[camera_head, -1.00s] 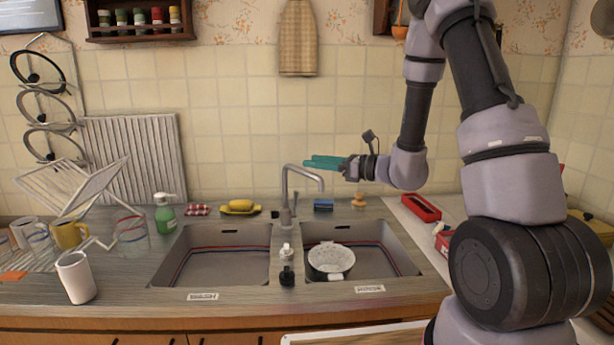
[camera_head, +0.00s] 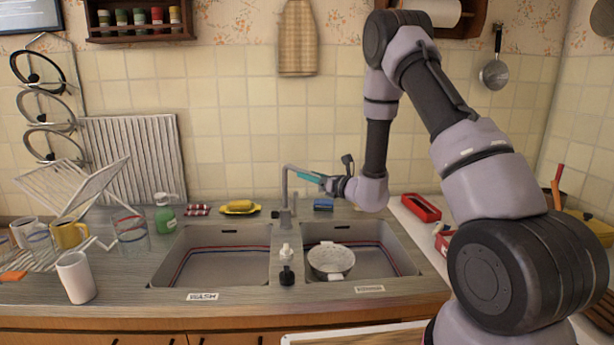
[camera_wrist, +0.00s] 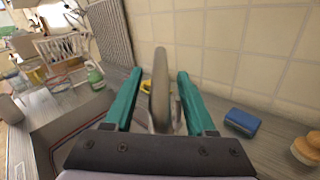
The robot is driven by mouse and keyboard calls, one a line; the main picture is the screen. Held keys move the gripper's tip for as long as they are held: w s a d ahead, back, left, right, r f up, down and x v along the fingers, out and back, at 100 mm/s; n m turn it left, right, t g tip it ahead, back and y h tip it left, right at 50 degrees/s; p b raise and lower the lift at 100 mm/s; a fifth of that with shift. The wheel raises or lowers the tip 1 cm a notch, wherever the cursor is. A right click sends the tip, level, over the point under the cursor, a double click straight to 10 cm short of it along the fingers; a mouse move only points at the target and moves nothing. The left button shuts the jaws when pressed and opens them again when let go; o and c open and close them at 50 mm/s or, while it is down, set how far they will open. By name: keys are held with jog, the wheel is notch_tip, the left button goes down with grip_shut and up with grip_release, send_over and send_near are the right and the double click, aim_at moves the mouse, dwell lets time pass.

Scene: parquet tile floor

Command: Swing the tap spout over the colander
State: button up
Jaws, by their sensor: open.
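The grey tap (camera_head: 285,190) stands behind the divider between the two sinks. In the wrist view its spout (camera_wrist: 160,90) lies between the two teal fingers of my gripper (camera_wrist: 156,95), with a visible gap on each side. The gripper is open.
The left sink (camera_head: 215,270) looks empty. A blue sponge (camera_head: 323,204) lies behind the right sink; it also shows in the wrist view (camera_wrist: 242,122). A red tray (camera_head: 421,207) is at right. Mugs and a rack crowd the left counter.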

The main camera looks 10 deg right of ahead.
jog(key=shift+x, duration=0.8)
grip_shut()
dwell(0.9)
